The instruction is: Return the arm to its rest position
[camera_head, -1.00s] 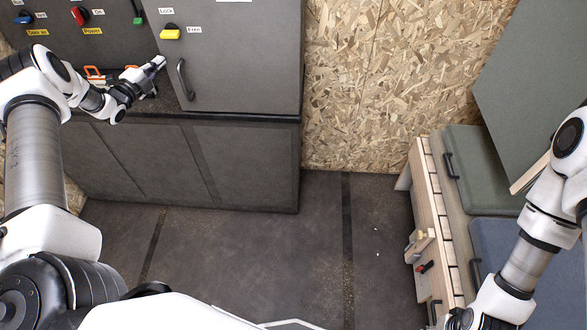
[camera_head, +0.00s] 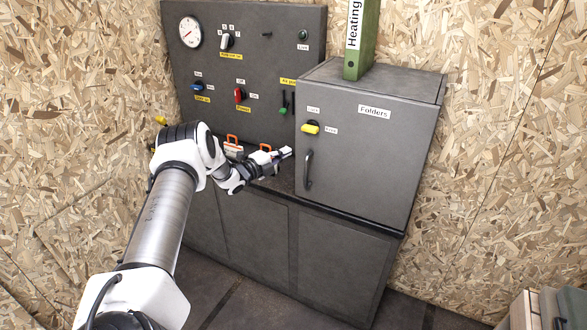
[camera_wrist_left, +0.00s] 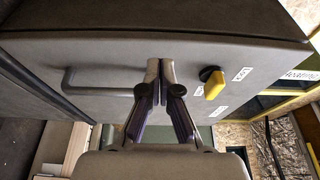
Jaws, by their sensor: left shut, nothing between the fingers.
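My left arm comes in from the lower left of the head view. Its gripper (camera_head: 287,153) is beside the left edge of the grey cabinet door (camera_head: 365,160), close to the dark door handle (camera_head: 308,170). In the left wrist view the fingers (camera_wrist_left: 160,68) are together with nothing between them, in front of the door face. The handle (camera_wrist_left: 80,80) lies to their left and the yellow knob (camera_wrist_left: 214,84) to their right. Whether the fingertips touch the door is unclear. The door looks closed. My right gripper is out of view.
A dark control panel (camera_head: 250,75) with a gauge, knobs and switches stands behind the arm. Orange-handled items (camera_head: 232,146) lie on the counter by the forearm. A green binder (camera_head: 362,45) stands on the cabinet. The floor (camera_head: 235,305) in front is partly visible.

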